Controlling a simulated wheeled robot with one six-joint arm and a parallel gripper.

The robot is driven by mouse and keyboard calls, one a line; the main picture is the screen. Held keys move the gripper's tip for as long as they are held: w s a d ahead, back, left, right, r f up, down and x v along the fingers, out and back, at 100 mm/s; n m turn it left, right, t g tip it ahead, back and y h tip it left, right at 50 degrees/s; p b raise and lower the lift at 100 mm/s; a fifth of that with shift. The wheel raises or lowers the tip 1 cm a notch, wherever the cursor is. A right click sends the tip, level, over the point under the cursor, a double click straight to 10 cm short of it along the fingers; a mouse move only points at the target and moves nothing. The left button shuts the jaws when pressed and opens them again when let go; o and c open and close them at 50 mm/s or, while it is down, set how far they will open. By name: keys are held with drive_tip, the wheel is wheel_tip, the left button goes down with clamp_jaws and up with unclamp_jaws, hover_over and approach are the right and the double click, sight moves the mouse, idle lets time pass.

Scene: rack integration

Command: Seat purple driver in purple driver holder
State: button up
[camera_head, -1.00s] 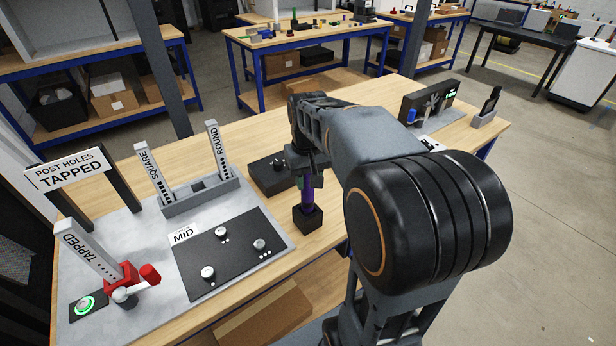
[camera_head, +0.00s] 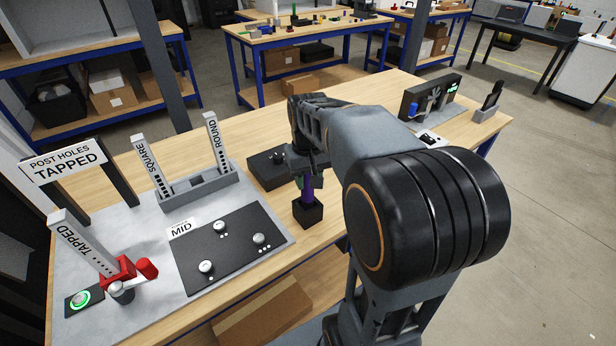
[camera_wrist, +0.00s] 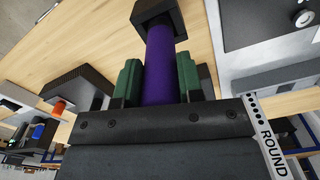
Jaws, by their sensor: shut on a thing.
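The purple driver (camera_head: 307,189) is upright in my gripper (camera_head: 305,179), above the small black square holder (camera_head: 308,214) near the front edge of the bench. In the wrist view, the green finger pads of my gripper (camera_wrist: 159,84) are shut on either side of the purple driver (camera_wrist: 160,62). The driver's far end meets the mouth of the dark holder (camera_wrist: 178,17). I cannot tell how deep it sits inside. In the head view my arm partly hides the gripper and the driver's top.
A black block (camera_head: 265,170) stands just behind and left of the holder. To the left are a MID panel (camera_head: 230,250) with several knobs, a grey tray (camera_head: 200,192) with SQUARE and ROUND posts, and a red clamp (camera_head: 120,270). Bare wood lies behind my arm.

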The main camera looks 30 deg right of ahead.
drive_tip(key=shift+f, duration=0.35)
drive_tip(key=o, duration=1.2)
wheel_tip(320, 180, up, 14)
drive_tip(key=shift+f, duration=0.1)
drive_tip(key=s+a+f+t, duration=0.2)
drive_tip(key=s+a+f, duration=0.2)
drive_tip(key=f, duration=0.3)
drive_tip(key=s+a+f+n+t, duration=0.1)
drive_tip(key=s+a+f, duration=0.3)
drive_tip(key=f, duration=0.3)
drive_tip(key=shift+s+n+t, duration=0.3)
drive_tip(key=shift+s+t, duration=0.1)
drive_tip(key=shift+s, duration=0.35)
